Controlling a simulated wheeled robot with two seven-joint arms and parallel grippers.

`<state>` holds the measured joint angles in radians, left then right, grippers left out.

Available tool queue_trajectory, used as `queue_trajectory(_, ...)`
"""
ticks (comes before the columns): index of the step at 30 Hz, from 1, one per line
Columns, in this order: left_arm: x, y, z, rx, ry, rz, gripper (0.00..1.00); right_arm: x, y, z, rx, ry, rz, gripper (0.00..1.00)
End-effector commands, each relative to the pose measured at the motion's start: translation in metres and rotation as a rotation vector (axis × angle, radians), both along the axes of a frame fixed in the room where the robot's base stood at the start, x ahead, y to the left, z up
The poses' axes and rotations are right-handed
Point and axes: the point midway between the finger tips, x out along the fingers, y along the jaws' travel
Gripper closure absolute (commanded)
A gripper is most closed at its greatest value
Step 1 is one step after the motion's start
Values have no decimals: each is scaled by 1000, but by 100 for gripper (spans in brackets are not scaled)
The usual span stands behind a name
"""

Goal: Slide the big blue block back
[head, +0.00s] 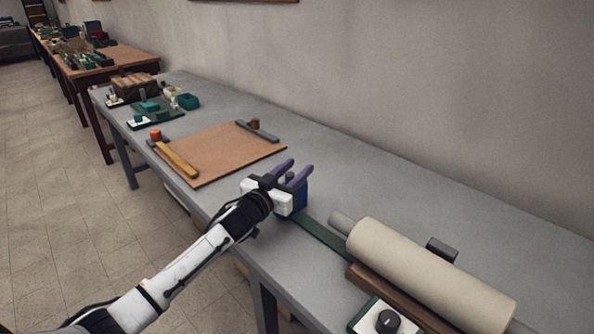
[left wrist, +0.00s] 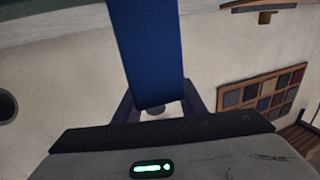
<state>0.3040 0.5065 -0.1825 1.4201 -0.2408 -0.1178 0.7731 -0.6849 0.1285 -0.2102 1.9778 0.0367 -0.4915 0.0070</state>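The big blue block (head: 302,198) shows in the head view on the table's front part, at the far end of a flat green strip (head: 325,240). My left gripper's white body hides much of it. My left gripper (head: 293,170) is right over or against the block, with its two purple fingers apart and pointing toward the wall. A small dark green piece (head: 290,177) shows between the fingers. In the left wrist view the blue block (left wrist: 150,55) fills the upper middle and covers part of the fingers. I cannot tell whether they touch it. My right gripper is not in view.
A big cream roll (head: 425,270) lies on a brown wooden base at the right, near a black knob (head: 388,321). A brown board (head: 220,152) with a yellow bar (head: 177,159) lies beyond the gripper. The grey table (head: 400,185) is clear toward the wall.

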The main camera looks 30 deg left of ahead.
Motion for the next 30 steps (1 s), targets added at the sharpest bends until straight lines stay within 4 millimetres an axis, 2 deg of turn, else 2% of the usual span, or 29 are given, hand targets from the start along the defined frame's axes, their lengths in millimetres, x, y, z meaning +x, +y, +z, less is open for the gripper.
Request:
queue_trajectory(7,-8,-2,0,-2,0,-3,63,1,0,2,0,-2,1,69)
queue_trajectory(21,-86,0,-1,-1,2,0,63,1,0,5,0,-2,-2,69)
queue_trajectory(25,-98,0,0,0,1,0,63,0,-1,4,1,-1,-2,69)
queue_trajectory(30,-103,0,0,0,0,0,63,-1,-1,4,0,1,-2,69)
